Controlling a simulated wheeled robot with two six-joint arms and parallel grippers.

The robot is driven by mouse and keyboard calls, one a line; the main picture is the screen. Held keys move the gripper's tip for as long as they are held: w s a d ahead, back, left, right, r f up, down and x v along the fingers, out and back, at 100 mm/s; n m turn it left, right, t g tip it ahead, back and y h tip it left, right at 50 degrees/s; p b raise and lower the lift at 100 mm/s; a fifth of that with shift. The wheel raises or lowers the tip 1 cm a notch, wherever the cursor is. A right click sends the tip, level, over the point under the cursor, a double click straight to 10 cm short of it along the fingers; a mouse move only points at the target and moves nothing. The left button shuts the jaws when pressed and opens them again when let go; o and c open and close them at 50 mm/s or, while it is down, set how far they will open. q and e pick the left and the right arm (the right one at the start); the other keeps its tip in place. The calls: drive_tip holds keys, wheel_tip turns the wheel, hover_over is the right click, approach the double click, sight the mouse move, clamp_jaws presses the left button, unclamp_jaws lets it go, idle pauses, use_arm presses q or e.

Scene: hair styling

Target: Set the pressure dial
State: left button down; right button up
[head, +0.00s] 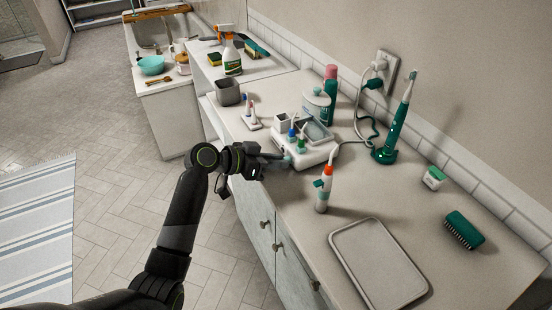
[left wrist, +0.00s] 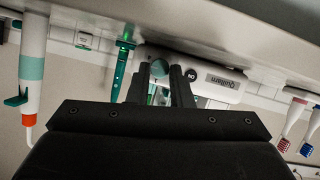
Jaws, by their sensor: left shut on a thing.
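The white water flosser base (head: 318,156) stands on the counter near its front edge, with small brush heads and a clear tray on top. In the left wrist view, which is upside down, its front (left wrist: 225,84) shows a brand label, a dark ON button (left wrist: 191,75) and a round teal pressure dial (left wrist: 160,69). My left gripper (head: 280,158) reaches over the counter's front edge to the base. In the left wrist view its fingers (left wrist: 161,75) are shut on the dial, one on each side. The dial's marks cannot be read. My right gripper is not in view.
The flosser handle (head: 322,190) with an orange tip stands close right of the base. An empty tray (head: 345,238), a green brush (head: 464,231) and a floss box (head: 434,178) lie further right.

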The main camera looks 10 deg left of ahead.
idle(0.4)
use_arm(q)
drive_tip(key=c, duration=1.3)
unclamp_jaws()
drive_tip(key=b+v, duration=0.1)
drive_tip(key=v, duration=1.6)
drive_tip(key=shift+a+b, duration=0.35)
drive_tip(key=shift+b, duration=0.05)
drive_tip(key=shift+w, duration=0.1)
